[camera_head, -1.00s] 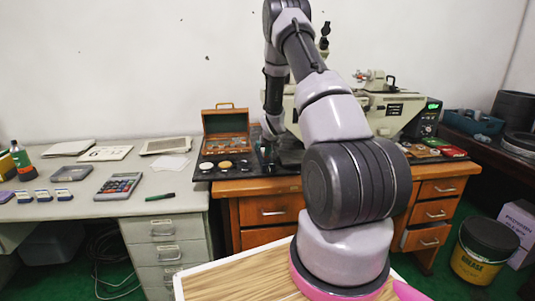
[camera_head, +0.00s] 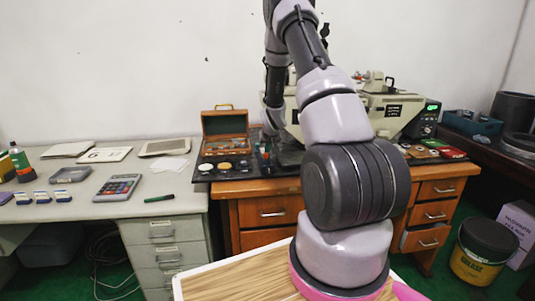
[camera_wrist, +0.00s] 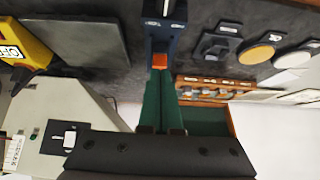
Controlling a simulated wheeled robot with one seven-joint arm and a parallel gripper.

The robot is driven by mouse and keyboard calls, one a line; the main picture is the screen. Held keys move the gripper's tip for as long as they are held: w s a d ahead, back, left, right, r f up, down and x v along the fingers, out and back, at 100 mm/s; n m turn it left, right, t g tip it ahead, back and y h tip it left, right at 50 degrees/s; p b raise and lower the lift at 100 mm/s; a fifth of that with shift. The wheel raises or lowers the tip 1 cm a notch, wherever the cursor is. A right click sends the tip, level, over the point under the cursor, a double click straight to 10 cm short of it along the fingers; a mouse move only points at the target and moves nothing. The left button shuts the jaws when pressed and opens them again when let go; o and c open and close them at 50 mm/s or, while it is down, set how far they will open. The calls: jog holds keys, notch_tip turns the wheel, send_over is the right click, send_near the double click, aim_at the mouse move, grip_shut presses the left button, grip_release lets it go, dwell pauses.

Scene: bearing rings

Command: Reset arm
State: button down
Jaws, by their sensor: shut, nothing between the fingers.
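In the head view the fingertips are too small to make out.
A cream machine (camera_head: 375,112) stands behind and right of the arm. A calculator (camera_head: 118,187), a green pen (camera_head: 159,198) and papers (camera_head: 170,165) lie on the grey desk (camera_head: 100,208) at left. A grease bucket (camera_head: 482,252) stands on the floor at right.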

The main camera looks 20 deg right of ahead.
jog(key=shift+r, duration=0.2)
dwell(0.3)
